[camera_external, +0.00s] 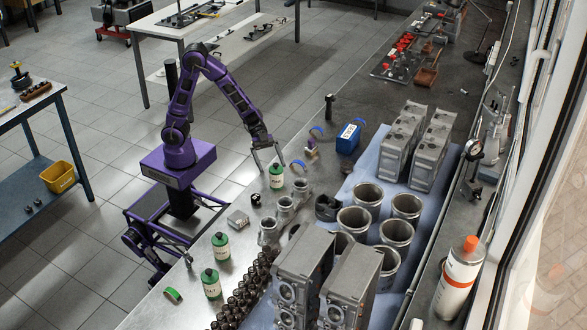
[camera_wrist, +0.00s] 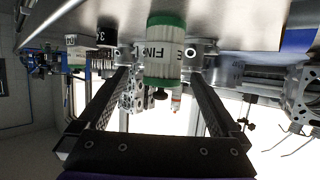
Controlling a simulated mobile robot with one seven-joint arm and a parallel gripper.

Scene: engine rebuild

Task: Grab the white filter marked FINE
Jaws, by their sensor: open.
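A white filter with a green top (camera_external: 277,182) stands upright on the grey bench near its left edge. In the wrist view, which appears upside down, this white filter (camera_wrist: 165,38) shows the letters FIN and its green end. My gripper (camera_external: 272,167) is open and empty, reaching down at the top of this filter. In the wrist view the fingers (camera_wrist: 159,74) lie on either side of the filter's line; I cannot tell whether they touch it. Two similar green-topped white filters (camera_external: 221,247) (camera_external: 211,284) stand nearer the camera; their labels are too small to read.
Metal cylinders (camera_external: 285,207) stand just right of the filter, close to my gripper. A blue box (camera_external: 348,138) and grey engine blocks (camera_external: 402,143) stand farther right.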

